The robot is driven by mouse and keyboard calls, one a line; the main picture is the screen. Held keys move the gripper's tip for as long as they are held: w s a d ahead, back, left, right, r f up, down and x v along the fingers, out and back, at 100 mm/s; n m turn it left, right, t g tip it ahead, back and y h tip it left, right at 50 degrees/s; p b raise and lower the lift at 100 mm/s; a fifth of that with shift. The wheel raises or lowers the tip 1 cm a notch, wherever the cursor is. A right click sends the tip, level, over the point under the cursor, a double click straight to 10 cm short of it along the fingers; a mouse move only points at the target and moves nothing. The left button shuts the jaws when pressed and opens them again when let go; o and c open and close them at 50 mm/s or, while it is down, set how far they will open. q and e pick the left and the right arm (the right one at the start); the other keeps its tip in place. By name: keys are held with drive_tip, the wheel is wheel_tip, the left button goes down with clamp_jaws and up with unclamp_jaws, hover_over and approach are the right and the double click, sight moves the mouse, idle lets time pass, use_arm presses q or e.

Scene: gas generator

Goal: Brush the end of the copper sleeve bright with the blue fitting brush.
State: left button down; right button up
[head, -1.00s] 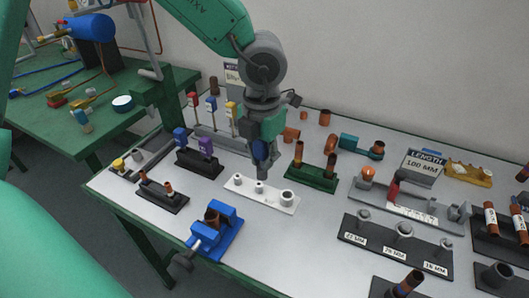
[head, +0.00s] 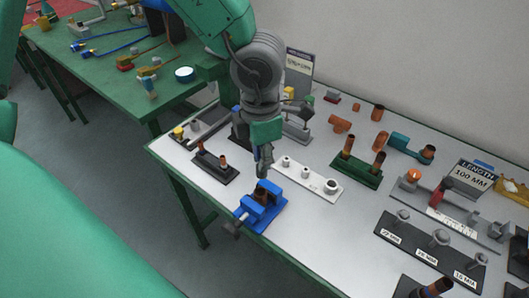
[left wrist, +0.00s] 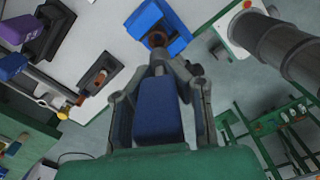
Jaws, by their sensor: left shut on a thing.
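The copper sleeve (head: 262,192) stands in the blue vise (head: 272,212) near the table's front left edge. In the left wrist view the sleeve's round end (left wrist: 156,39) shows just beyond the fingertips, with the vise (left wrist: 178,38) around it. My left gripper (head: 265,163) points down right above the sleeve. It is shut on the blue fitting brush (left wrist: 157,112), whose blue handle lies between the fingers in the left wrist view. My right gripper is not in view.
A white stand (head: 312,180) is just right of the vise. A black stand with copper pieces (head: 214,169) is to its left. A green block (head: 357,175) holds two copper tubes. A purple-handled tool (left wrist: 22,28) stands near the gripper.

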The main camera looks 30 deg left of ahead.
sight(262, 175)
use_arm(q)
drive_tip(key=f+b, duration=0.1)
drive_tip(key=f, duration=0.1)
drive_tip(key=a+f+b, duration=0.1)
drive_tip(key=f, duration=0.1)
drive_tip(key=shift+a+f, duration=0.15)
drive_tip(key=shift+f, duration=0.05)
drive_tip(key=shift+d+f+b, duration=0.25)
drive_tip(key=shift+f+b, duration=0.25)
drive_tip(key=shift+d+f, duration=0.1)
drive_tip(key=shift+d, duration=0.25)
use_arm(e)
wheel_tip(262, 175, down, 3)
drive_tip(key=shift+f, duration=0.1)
use_arm(q)
drive_tip(key=shift+a, duration=0.15)
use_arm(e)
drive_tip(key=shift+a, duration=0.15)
use_arm(q)
drive_tip(key=shift+a, duration=0.3)
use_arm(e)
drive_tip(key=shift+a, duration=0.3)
use_arm(q)
drive_tip(key=shift+d, duration=0.15)
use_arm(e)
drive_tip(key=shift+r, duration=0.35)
